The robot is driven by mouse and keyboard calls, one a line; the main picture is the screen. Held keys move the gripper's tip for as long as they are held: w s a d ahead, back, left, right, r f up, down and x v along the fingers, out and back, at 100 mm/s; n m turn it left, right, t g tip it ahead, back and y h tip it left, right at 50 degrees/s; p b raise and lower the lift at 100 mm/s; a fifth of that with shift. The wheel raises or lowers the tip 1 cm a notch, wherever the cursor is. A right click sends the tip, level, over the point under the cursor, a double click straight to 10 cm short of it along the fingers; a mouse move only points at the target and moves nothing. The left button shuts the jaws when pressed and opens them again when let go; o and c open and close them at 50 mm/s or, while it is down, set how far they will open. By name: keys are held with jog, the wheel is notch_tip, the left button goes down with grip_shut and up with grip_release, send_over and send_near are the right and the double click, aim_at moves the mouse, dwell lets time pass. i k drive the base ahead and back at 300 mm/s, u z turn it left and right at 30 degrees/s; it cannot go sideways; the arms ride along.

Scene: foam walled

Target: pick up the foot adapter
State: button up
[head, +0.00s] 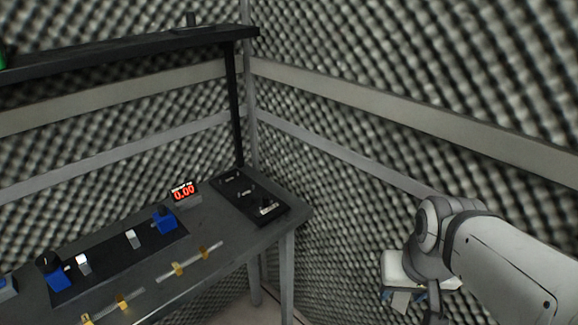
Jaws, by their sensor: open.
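I cannot tell for sure which thing is the foot adapter. A black board (240,187) at the right end of the table holds several small dark and grey pieces, among them a dark piece with a pale label (267,208) at its near end. A small dark object (191,19) stands on the shelf. My gripper (400,300) is at the lower right, to the right of the table and apart from it. It is open; its fingertips are small and partly hidden by my arm, and I see nothing held in it.
The grey table (215,228) also bears a red-digit display (184,192), blue blocks (164,221) on a black base, and thin rods on yellow supports (178,268). A black shelf (120,56) hangs above. Foam walls (340,190) with pale rails enclose the corner.

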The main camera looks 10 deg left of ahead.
aim_at(267, 208)
jog(key=k, duration=1.15)
jog(key=u, duration=0.7)
jog(key=i, duration=1.75)
jog(key=z, duration=0.8)
